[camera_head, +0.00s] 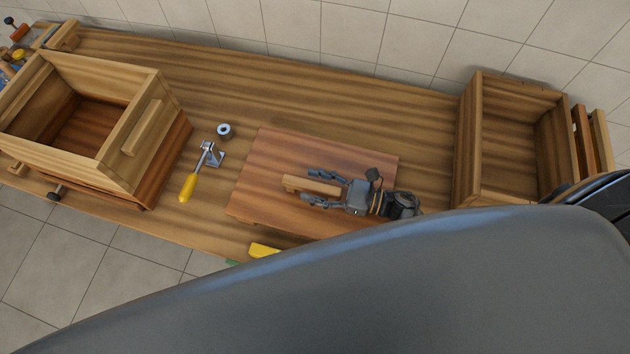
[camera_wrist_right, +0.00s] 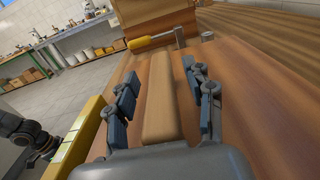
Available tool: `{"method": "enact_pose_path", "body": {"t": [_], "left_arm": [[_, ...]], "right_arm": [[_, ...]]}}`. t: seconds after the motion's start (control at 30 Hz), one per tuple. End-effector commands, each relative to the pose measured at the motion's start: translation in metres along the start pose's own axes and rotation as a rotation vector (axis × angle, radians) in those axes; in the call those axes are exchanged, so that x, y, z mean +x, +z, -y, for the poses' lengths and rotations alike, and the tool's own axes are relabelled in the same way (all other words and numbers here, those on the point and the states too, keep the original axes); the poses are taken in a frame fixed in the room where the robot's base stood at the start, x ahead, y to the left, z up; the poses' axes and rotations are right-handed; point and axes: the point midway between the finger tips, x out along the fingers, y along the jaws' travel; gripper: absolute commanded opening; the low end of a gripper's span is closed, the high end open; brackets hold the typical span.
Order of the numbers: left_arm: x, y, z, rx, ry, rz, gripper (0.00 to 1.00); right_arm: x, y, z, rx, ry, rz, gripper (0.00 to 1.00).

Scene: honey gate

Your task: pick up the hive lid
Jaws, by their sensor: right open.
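The hive lid (camera_head: 270,160) is a flat reddish-brown wooden board lying on the workbench, with a lighter wooden bar handle (camera_head: 300,185) on top. My right gripper (camera_head: 314,187) is over the lid with its fingers open, one on each side of the handle. In the right wrist view the handle (camera_wrist_right: 158,105) runs between the two blue-padded fingers (camera_wrist_right: 163,100), with gaps visible on both sides. The lid (camera_wrist_right: 240,110) also shows there, partly hidden by the gripper.
An open wooden hive box (camera_head: 150,130) stands at the left and another open box (camera_head: 490,140) at the right. A yellow-handled toggle clamp (camera_head: 190,185) and a small grey cylinder (camera_head: 224,130) sit left of the lid. A yellow object (camera_head: 264,250) is at the front edge.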

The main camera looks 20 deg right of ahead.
Motion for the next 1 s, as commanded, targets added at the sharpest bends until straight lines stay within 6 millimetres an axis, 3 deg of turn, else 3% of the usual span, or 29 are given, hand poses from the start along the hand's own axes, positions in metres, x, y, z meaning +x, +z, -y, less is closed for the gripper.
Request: {"method": "enact_pose_path", "body": {"t": [0.33,0.6,1.0], "left_arm": [[-0.0017,0.0003,0.0005,-0.001,-0.001,0.001,0.4],[-0.0017,0.0006,0.0007,-0.002,-0.001,0.001,0.4],[-0.0019,0.0009,0.0009,-0.002,-0.001,0.002,0.4]], "right_arm": [[0.0087,-0.0004,-0.0001,-0.001,0.0,-0.001,0.53],[0.0084,-0.0002,0.0,-0.001,0.0,-0.001,0.0],[0.009,0.0022,0.0009,-0.004,0.001,0.004,0.0]]}}
